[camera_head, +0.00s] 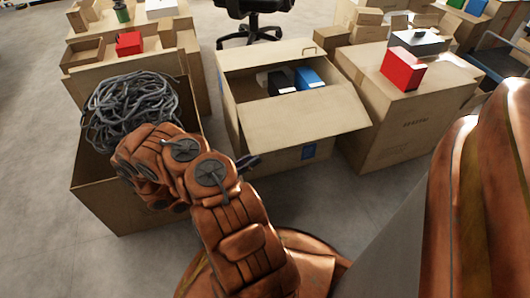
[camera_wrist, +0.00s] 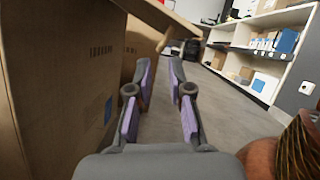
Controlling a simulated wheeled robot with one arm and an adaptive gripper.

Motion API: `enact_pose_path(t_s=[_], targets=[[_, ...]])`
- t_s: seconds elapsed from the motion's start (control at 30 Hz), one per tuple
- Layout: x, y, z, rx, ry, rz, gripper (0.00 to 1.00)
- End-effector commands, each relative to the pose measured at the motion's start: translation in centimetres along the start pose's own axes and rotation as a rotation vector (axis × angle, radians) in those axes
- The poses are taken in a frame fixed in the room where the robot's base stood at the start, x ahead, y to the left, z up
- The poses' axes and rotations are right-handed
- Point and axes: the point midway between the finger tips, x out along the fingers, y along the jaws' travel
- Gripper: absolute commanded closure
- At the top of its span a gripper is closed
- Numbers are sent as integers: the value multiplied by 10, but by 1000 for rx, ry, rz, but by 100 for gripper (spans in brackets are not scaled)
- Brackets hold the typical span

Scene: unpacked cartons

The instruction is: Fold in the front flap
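The open carton (camera_head: 283,160) stands on the floor in the middle of the head view, with dark and blue boxes inside. Its front flap (camera_head: 305,122) is folded outward and slopes down over the front wall. My gripper (camera_head: 250,162) is mostly hidden behind my arm, by the carton's front left side. In the wrist view my gripper (camera_wrist: 160,85) is open, with purple pads apart and nothing between them. A carton wall (camera_wrist: 65,85) fills the left there, and a cardboard flap (camera_wrist: 163,12) juts out above and beyond the fingers.
A carton of grey cable (camera_head: 135,105) stands at the left, close to my arm. A closed carton with a red box (camera_head: 402,69) stands at the right. Shelves (camera_wrist: 260,50) line the wrist view's right side, with clear floor before them.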

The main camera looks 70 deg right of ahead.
Motion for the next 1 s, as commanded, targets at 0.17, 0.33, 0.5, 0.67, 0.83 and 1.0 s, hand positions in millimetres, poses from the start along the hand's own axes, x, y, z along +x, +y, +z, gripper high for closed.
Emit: enact_pose_path(t_s=[0.17,0.33,0.5,0.67,0.83,1.0], targets=[[23,1,-1,1,-3,-3,80],[43,1,-1,0,-1,-2,80],[52,0,0,1,0,-2,80],[52,0,0,0,0,-3,80],[53,0,0,0,0,-3,90],[53,0,0,0,0,-3,100]])
